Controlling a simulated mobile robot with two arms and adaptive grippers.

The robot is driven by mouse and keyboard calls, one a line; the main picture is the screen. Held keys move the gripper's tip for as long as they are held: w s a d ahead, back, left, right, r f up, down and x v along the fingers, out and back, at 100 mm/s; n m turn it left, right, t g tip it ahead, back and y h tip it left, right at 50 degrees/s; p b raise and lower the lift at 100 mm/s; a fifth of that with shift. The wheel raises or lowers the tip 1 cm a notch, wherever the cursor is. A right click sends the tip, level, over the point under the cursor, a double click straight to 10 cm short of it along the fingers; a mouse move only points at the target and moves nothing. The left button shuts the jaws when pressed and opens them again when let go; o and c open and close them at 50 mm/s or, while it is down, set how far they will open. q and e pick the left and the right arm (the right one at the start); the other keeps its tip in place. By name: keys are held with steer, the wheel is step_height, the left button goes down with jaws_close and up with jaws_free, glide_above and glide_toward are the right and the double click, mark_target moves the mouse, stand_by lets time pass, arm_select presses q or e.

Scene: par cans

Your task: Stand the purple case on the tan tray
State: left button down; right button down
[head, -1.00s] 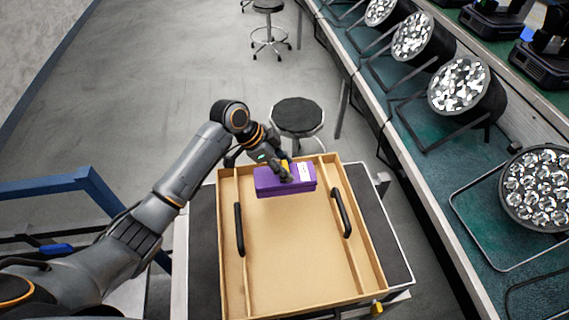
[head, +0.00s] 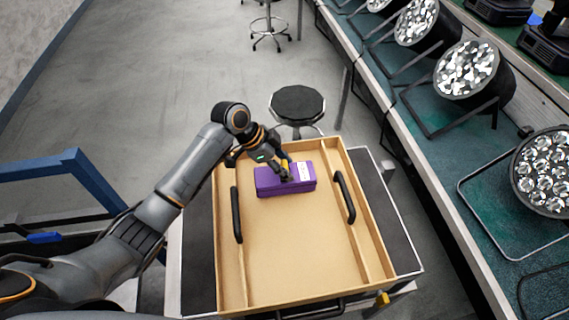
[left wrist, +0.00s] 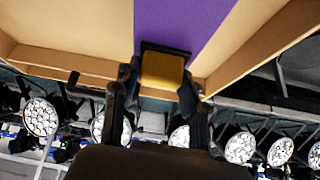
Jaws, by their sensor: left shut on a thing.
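The purple case (head: 272,184) is a box with a white label on top, in the head view within the outline of the tan tray (head: 300,255), towards its far end. My left gripper (head: 286,171) is shut on the case at its far side, by a yellow part. In the left wrist view the case (left wrist: 185,25) fills the top middle, and the yellow part (left wrist: 162,70) sits between the fingers. I cannot tell whether the case touches the tray floor. My right gripper is not in view.
The tray has low walls and black handles (head: 237,215) (head: 345,197), and rests on a dark-topped cart (head: 199,250). A round black stool (head: 298,103) stands beyond it. A green bench (head: 455,165) with several stage lamps runs along the right. The tray's near part is empty.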

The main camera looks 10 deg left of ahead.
arm_select(q)
steer(key=shift+f, duration=0.4)
stand_by(0.3)
steer(key=c, duration=0.7)
jaws_free()
steer(key=shift+o, duration=0.2)
steer(key=shift+a, duration=0.1)
